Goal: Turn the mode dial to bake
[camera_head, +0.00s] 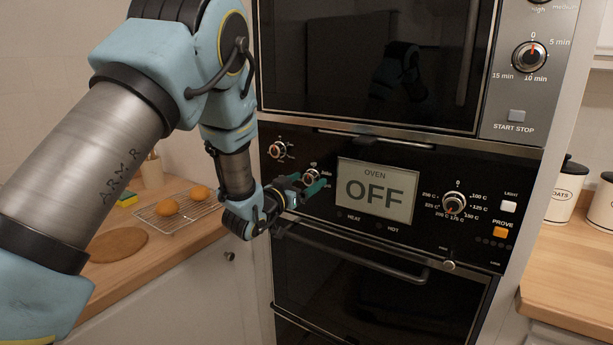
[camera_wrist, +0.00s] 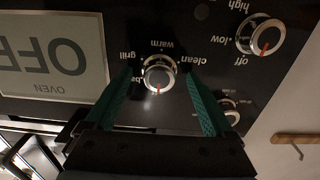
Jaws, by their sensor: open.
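The mode dial (camera_head: 311,177) is a round metal knob on the black oven panel, left of the display. It also shows in the wrist view (camera_wrist: 158,75), which is upside down, with labels "grill", "warm", "clean" and a partly hidden "ba…". Its red pointer mark is at the bottom of that picture, away from "warm". My gripper (camera_head: 307,184) is open at the dial. In the wrist view its teal fingers (camera_wrist: 158,82) lie on either side of the knob, with a gap on each side. The oven display (camera_head: 376,190) reads "OFF".
Other knobs sit close by: one at upper left (camera_head: 277,150) and a temperature dial (camera_head: 454,204) right of the display. An oven door handle (camera_head: 350,254) runs below the panel. A counter (camera_head: 165,240) with a cooling rack (camera_head: 176,211) and buns stands at left.

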